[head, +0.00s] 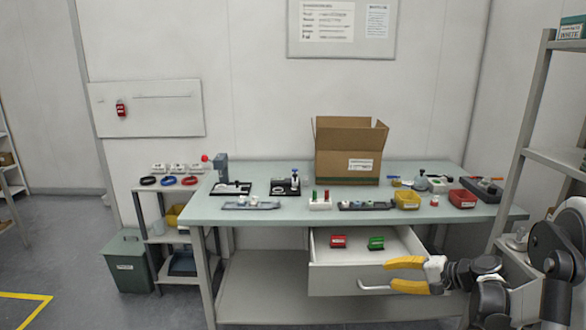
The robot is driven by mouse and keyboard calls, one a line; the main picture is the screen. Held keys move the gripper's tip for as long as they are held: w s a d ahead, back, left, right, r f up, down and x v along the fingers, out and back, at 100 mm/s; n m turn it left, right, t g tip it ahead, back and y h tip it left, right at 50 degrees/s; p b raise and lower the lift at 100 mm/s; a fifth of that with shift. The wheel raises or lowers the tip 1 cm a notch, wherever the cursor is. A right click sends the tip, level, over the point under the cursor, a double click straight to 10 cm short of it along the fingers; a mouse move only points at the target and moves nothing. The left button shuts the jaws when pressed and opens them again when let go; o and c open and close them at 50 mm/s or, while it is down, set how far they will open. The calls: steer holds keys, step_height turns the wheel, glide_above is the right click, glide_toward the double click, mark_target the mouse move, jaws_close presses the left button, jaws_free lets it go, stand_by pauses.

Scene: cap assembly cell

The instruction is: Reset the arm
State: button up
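My gripper (389,275) has two yellow fingers. It is at the lower right in the head view, pointing left, with a clear gap between the fingertips and nothing visible between them. My arm reaches in from the right edge. The gripper appears in front of the right part of the open drawer (330,279), close to its handle (375,288). I cannot tell whether it touches the handle or drawer. In the drawer lie a red item (338,241) and a green item (376,243).
The workbench (290,213) holds an open cardboard box (347,155), black fixtures (230,189), a yellow bin (407,200) and a red bin (462,199). A shelf rack (522,140) stands right. A small side shelf (150,220) and green bin (127,262) stand left. Open floor lies at far left.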

steer(key=s+a+r+n+g+h, duration=0.1)
steer(key=s+a+r+n+h, duration=0.1)
steer(key=s+a+r, duration=0.35)
steer(key=s+a+r+n+g+h, duration=0.1)
steer(key=s+a+r+h, duration=0.1)
steer(key=s+a+r, duration=0.35)
steer(key=s+d+f+n+h, duration=0.1)
steer(key=s+n+h, duration=0.3)
steer(key=s, duration=1.6)
steer(key=shift+s+f+n+t+h, duration=0.25)
steer(key=shift+n+t+h, duration=0.15)
steer(key=shift+n, duration=0.3)
